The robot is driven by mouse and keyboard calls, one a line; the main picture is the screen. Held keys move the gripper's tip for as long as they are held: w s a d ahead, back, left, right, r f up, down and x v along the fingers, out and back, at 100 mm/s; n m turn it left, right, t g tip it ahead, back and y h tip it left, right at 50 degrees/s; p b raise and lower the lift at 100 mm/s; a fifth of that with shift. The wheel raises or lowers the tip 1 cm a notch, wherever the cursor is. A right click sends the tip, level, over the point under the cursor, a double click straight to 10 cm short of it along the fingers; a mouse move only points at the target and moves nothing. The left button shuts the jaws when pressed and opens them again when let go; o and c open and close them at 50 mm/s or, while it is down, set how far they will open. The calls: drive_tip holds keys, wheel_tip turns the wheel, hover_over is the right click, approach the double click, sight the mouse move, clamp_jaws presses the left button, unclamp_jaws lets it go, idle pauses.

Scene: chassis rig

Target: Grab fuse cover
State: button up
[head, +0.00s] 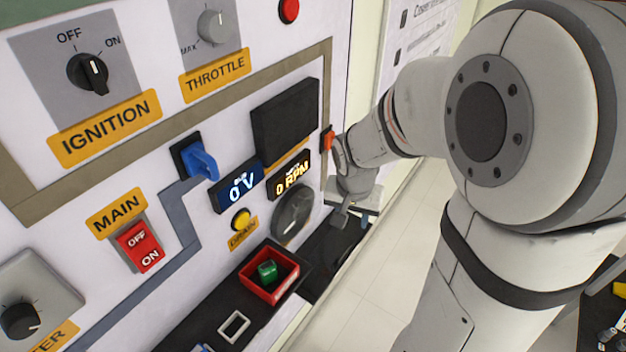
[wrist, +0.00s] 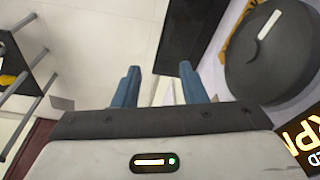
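No readable label names the fuse cover. The black rectangular box (head: 285,120) on the panel, above the RPM display, looks most like it, and it appears closed. My gripper (head: 342,216) is at the panel's right edge, lower than this box and apart from it. In the wrist view my two blue fingers (wrist: 160,88) are spread apart with nothing between them. A dark flat shape (wrist: 188,42) lies beyond the fingers there; I cannot tell whether it is the box.
A round dark disc (head: 293,213) is close to my gripper; it also shows in the wrist view (wrist: 282,55). An orange switch (head: 328,140) sits near my wrist. A red tray (head: 256,284) holding a green piece (head: 267,270) stands on the black ledge.

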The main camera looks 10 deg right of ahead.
sight(343, 251)
drive_tip(key=w+f+m, duration=0.1)
drive_tip(key=f, duration=0.3)
drive_tip(key=w+f+m+b, duration=0.1)
drive_tip(key=w+f, duration=0.1)
drive_tip(key=f, duration=0.3)
drive_tip(key=w+f+m+b, duration=0.1)
drive_tip(key=w+f, duration=0.1)
drive_tip(key=f, duration=0.3)
drive_tip(key=shift+w+m+g, duration=0.25)
drive_tip(key=shift+m+g, duration=0.05)
drive_tip(key=shift+g, duration=0.1)
drive_tip(key=f, duration=0.5)
drive_tip(key=d+f, duration=0.1)
drive_tip(key=f, duration=0.1)
drive_tip(key=shift+w+f, duration=0.25)
drive_tip(key=shift+f, duration=0.05)
drive_tip(key=shift+c, duration=0.6)
clamp_jaws()
drive_tip(key=shift+r, duration=0.1)
